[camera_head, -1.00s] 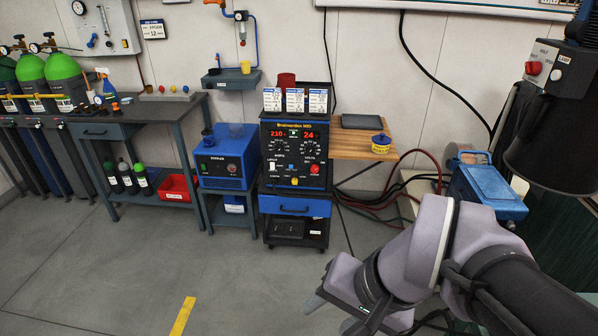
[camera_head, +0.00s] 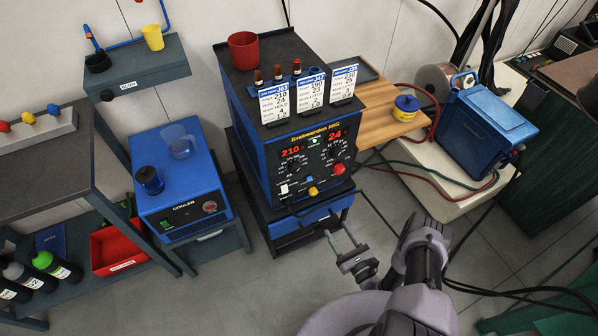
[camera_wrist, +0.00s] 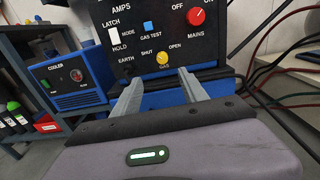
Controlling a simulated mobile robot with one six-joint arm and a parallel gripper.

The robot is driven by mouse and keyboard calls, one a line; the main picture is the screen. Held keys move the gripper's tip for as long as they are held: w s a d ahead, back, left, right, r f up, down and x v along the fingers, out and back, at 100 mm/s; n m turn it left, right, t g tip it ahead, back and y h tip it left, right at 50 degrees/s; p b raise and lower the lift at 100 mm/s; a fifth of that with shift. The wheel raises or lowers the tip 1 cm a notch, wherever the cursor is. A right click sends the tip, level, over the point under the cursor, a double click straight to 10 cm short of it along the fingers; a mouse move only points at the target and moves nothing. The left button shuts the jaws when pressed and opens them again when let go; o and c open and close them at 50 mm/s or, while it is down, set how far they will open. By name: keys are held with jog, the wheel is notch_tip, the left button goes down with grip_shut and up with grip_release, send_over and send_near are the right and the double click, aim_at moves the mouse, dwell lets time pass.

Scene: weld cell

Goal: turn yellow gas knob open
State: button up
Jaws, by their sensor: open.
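The yellow gas knob (camera_head: 313,191) is low on the front panel of the blue and black welding machine (camera_head: 239,97). In the wrist view the yellow knob (camera_wrist: 163,58) sits between the labels SHUT and OPEN, with GAS below it. My gripper (camera_head: 344,242) is in front of the machine, below the panel. In the wrist view my gripper (camera_wrist: 164,84) is open and empty, its two fingers pointing at the panel either side of the knob's line. The fingers appear apart from the knob. The exact knob angle is too small to read.
A red mains knob (camera_wrist: 196,17), a white mode switch (camera_wrist: 113,39) and a blue gas test button (camera_wrist: 148,28) are close by on the panel. The blue cooler (camera_head: 179,178) stands left. Cables (camera_head: 440,160) run at the right. Floor in front is clear.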

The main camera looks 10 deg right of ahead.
aim_at(315, 194)
jog(key=b+x, duration=0.1)
jog(key=x, duration=0.4)
jog(key=b+x, duration=0.1)
jog(key=x, duration=0.4)
jog(key=b+x, duration=0.1)
jog(key=x, duration=0.4)
jog(key=shift+w+f, duration=0.35)
jog(key=shift+w+r, duration=0.15)
jog(key=shift+w, duration=0.25)
jog(key=shift+m, duration=0.3)
grip_shut()
